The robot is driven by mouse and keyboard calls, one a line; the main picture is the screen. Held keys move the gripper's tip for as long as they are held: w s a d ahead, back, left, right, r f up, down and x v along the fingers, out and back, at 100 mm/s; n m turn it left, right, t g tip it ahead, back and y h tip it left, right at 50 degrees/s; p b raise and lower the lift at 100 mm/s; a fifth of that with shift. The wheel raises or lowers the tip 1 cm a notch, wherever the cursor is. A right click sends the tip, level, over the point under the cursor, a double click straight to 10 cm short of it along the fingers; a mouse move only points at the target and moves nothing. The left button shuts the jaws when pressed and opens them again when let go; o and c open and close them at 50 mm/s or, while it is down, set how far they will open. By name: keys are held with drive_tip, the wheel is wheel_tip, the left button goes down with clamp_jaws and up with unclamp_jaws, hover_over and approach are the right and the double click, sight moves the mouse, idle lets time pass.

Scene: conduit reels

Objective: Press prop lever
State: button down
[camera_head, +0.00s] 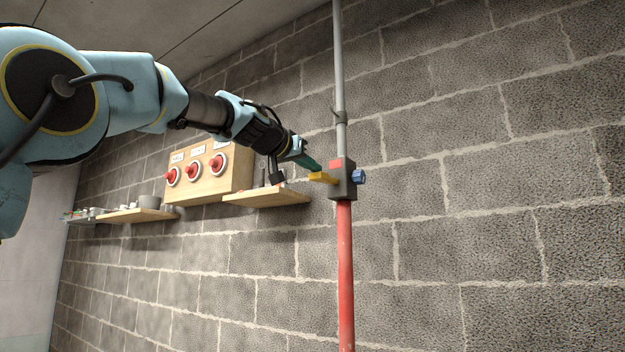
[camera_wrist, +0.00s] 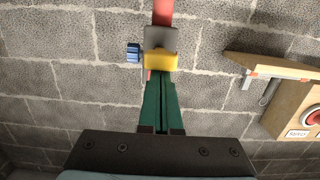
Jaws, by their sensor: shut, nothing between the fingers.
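The prop lever is a yellow paddle (camera_head: 322,177) on the left side of a dark grey box (camera_head: 345,186) on a vertical pipe. The box carries a red patch on its face and a blue knob (camera_head: 359,177) on its right side. My gripper (camera_head: 316,167) has green fingers, closed together and empty, with the tips just above the yellow lever. In the wrist view the fingertips (camera_wrist: 162,82) reach to the edge of the yellow lever (camera_wrist: 160,60). I cannot tell whether they touch it. The grey box (camera_wrist: 161,38) and blue knob (camera_wrist: 133,53) show beyond.
The pipe is grey above and red (camera_head: 345,270) below the box, against a block wall. A wooden panel (camera_head: 238,180) with red knobs hangs to the left. Wooden shelves (camera_head: 265,199) stand out below it. The wall to the right is clear.

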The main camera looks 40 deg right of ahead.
sight(312, 180)
drive_tip(key=shift+f+t+h+b, duration=0.3)
drive_tip(key=shift+f+h+b, duration=1.25)
drive_tip(key=shift+b, duration=3.3)
drive_tip(key=shift+r+y+p, duration=0.35)
drive_tip(key=shift+r+p, duration=0.1)
drive_tip(key=shift+p, duration=0.15)
drive_tip(key=s+a+r+b, duration=0.2)
drive_tip(key=s+a+b, duration=0.1)
drive_tip(key=a, duration=0.8)
drive_tip(key=shift+b, duration=0.55)
drive_tip(key=shift+w, duration=0.1)
